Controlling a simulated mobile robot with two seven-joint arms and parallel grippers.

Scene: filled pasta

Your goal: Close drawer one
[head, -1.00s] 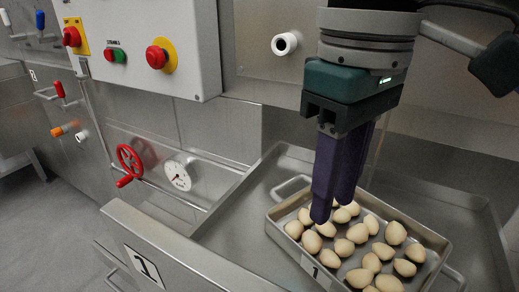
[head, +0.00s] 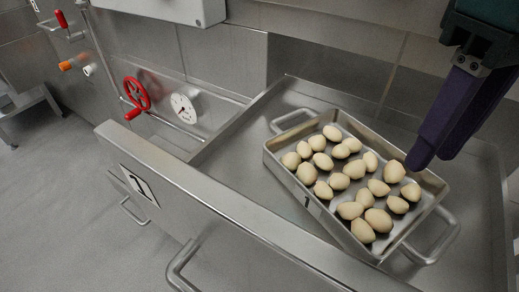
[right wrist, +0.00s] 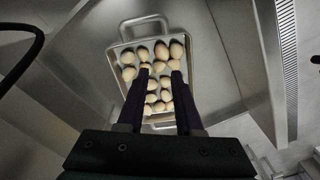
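Drawer one (head: 220,215) is pulled open, its steel front carrying a "1" label (head: 139,186). A steel tray (head: 318,211), also labelled 1, lies inside it with many pale pasta pieces. The tray and drawer also show in the right wrist view, below my right gripper (right wrist: 160,72). In the head view my right gripper (head: 418,160) hangs over the tray's right side, fingers pointing down and left. Its fingers are apart with nothing held between them in the wrist view. My left gripper is not in view.
A red handwheel (head: 136,96) and a white gauge (head: 184,108) sit on the wall panel behind the drawer. Drawer handles (head: 180,265) stick out at the front. Free grey floor (head: 60,210) lies at the left.

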